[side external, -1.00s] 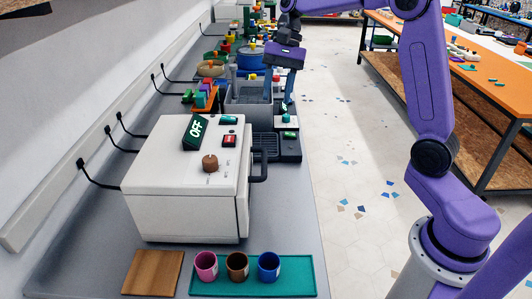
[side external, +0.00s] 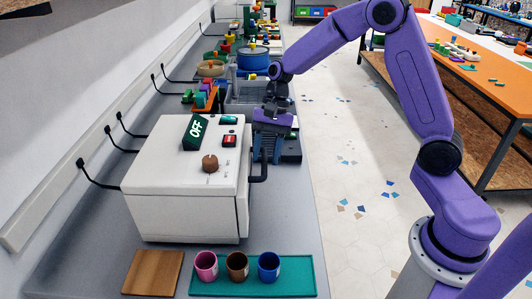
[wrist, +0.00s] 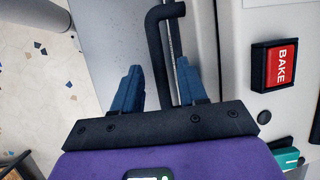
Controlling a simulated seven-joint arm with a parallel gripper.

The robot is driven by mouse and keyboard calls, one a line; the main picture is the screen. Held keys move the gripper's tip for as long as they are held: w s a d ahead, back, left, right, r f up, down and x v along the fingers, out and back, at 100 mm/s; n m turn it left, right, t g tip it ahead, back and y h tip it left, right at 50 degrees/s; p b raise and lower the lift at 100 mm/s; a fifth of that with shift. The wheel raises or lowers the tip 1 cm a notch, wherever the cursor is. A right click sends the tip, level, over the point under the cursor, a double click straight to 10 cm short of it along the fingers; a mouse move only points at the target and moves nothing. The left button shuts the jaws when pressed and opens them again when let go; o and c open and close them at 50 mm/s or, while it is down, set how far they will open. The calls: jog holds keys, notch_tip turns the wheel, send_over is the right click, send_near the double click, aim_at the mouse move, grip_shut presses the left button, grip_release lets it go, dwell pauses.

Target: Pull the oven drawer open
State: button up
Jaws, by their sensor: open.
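The oven (side external: 180,205) is a white box on the counter, with an OFF display, a brown knob and a red button on top. Its dark bar handle (side external: 263,172) stands out from the right side, and the drawer front looks closed. My gripper (side external: 266,160) points down at the far end of the handle, its blue fingers open. In the wrist view, the handle (wrist: 158,50) runs between the two fingers of the gripper (wrist: 158,68), one on each side. Whether the fingers touch the bar cannot be told.
A teal mat (side external: 295,272) with pink, brown and blue cups and a wooden board (side external: 153,272) lie in front of the oven. The floor (side external: 350,180) to the right is clear.

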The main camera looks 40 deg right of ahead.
jog(key=shift+f, duration=0.1)
grip_shut()
jog(key=s+d, duration=1.2)
jog(key=shift+s+d, duration=0.25)
jog(key=shift+s, duration=0.05)
grip_release()
jog(key=v, duration=1.7)
jog(key=shift+r, duration=0.25)
jog(key=shift+d, duration=0.1)
